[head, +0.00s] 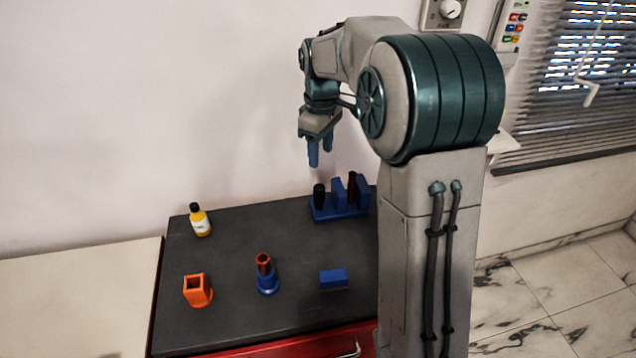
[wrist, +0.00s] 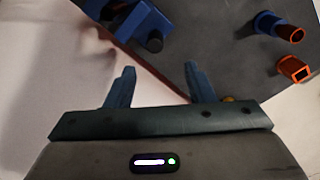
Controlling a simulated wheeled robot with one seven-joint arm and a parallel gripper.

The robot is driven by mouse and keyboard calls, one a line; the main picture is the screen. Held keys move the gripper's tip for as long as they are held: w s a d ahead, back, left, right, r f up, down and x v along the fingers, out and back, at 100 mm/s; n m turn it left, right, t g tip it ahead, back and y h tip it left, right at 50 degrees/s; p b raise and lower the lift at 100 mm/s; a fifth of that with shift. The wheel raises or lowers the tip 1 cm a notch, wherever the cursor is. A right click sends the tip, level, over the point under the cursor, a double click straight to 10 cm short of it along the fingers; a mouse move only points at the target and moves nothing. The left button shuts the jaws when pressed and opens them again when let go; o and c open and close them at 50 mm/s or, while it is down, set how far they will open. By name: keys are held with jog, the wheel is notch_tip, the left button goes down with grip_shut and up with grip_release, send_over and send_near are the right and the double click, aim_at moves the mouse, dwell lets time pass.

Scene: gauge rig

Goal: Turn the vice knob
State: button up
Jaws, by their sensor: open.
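The blue vice (head: 338,209) stands at the back right of the dark bench top, with two upright jaws. Its black knob (head: 319,195) sticks out at its left end. A dark reddish piece (head: 352,187) stands at the jaws; I cannot tell if it is clamped. My gripper (head: 313,160) hangs above the vice, fingers pointing down, apart from the knob. In the wrist view my gripper (wrist: 160,68) is open and empty. There the vice (wrist: 132,20) and its knob (wrist: 154,41) show beyond the fingertips, near the top.
A yellow bottle (head: 200,222) stands at the back left. An orange square socket (head: 197,290), a blue holder (head: 267,282) with an orange tube (head: 263,262), and a blue block (head: 334,279) sit nearer the front. A wall rises behind the bench. The bench middle is clear.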

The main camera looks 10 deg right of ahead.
aim_at(319, 187)
jog(key=shift+n, duration=0.3)
jog(key=f, duration=0.4)
jog(key=w+f+p, duration=0.1)
jog(key=f, duration=0.9)
jog(key=shift+w+f, duration=0.15)
jog(key=shift+w, duration=0.15)
jog(key=c, duration=1)
